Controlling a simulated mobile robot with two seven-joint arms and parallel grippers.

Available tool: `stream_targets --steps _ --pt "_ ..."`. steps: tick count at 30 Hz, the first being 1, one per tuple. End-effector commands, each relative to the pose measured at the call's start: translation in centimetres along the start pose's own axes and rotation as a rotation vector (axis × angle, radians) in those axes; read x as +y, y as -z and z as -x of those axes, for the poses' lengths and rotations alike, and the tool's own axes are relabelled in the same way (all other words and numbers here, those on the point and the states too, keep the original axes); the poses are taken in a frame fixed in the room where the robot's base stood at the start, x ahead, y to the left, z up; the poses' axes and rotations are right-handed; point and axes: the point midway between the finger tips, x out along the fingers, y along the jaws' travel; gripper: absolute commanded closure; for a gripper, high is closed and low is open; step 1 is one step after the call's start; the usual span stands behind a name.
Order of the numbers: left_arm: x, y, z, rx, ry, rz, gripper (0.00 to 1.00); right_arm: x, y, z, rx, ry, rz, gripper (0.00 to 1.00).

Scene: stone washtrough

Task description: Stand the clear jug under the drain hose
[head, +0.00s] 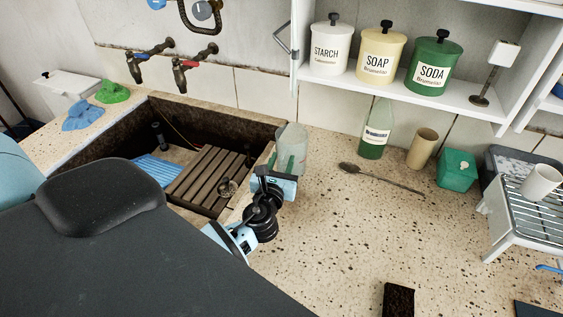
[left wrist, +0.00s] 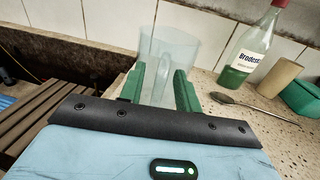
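The clear jug (head: 294,140) stands upright on the stone counter by the back right corner of the sunken trough. My left gripper (head: 281,164) is at the jug's near side. In the left wrist view its green fingers (left wrist: 160,88) are apart, with the jug's handle (left wrist: 159,66) showing between them and the jug body (left wrist: 190,50) behind. I cannot tell whether a finger touches the jug. A dark curved hose or pipe (head: 199,28) hangs on the wall above the trough; I cannot tell if it is the drain hose. My right gripper is out of view.
The trough holds a slatted wooden rack (head: 207,177) and a blue ribbed board (head: 156,169). A green-filled bottle (head: 375,133), a spoon (head: 380,178), a beige cup (head: 423,148) and a green box (head: 457,169) stand or lie right of the jug. The front counter is mostly clear.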

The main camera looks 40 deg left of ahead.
Motion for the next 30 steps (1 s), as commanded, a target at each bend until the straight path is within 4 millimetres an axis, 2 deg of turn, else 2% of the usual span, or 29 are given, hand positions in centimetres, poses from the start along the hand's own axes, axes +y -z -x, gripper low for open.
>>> stream_targets --steps 5,15,21,25,30 --pt "0.0 -0.2 0.8 0.002 0.001 -0.001 0.67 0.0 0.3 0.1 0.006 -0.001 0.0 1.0" --pt "0.0 0.0 7.2 0.005 0.002 0.0 0.67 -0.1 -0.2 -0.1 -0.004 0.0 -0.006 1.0" --pt "0.0 -0.1 10.4 0.003 0.0 0.0 0.67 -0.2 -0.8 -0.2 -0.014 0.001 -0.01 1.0" --pt "0.0 -0.2 11.5 0.002 0.0 0.0 0.67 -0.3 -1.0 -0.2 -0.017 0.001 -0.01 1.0" --pt "0.0 -0.3 12.0 0.0 0.0 0.0 0.67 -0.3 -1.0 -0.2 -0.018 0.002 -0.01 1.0"
